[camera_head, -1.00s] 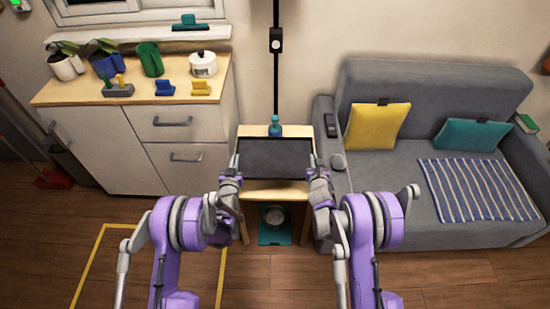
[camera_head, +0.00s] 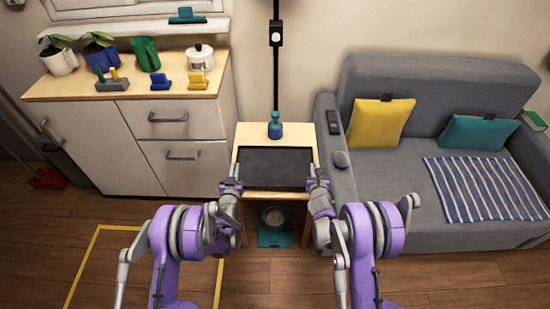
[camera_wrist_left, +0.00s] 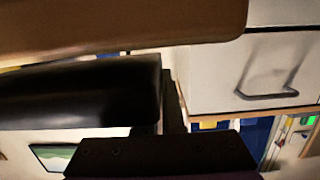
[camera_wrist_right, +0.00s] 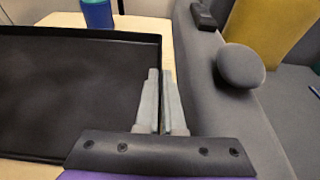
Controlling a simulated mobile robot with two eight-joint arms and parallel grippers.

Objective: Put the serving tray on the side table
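The serving tray (camera_head: 275,168) is black, flat and rimmed. It is over the front part of the light wooden side table (camera_head: 276,196), roughly level. In the left wrist view, which looks upside down, the tray (camera_wrist_left: 80,95) lies close to the table's wood (camera_wrist_left: 120,25), with a thin gap seeming to show between them. My left gripper (camera_head: 230,187) is at the tray's left edge; its fingers are mostly hidden. My right gripper (camera_head: 318,184) is at the right edge. In the right wrist view its fingers (camera_wrist_right: 163,100) are close together, with the rim between them.
A blue-green bottle (camera_head: 275,126) stands on the table behind the tray. The grey sofa (camera_head: 335,190) is close on the right, near my right gripper. A white cabinet (camera_head: 130,150) stands to the left. A pot on a teal mat (camera_head: 275,238) is below the table.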

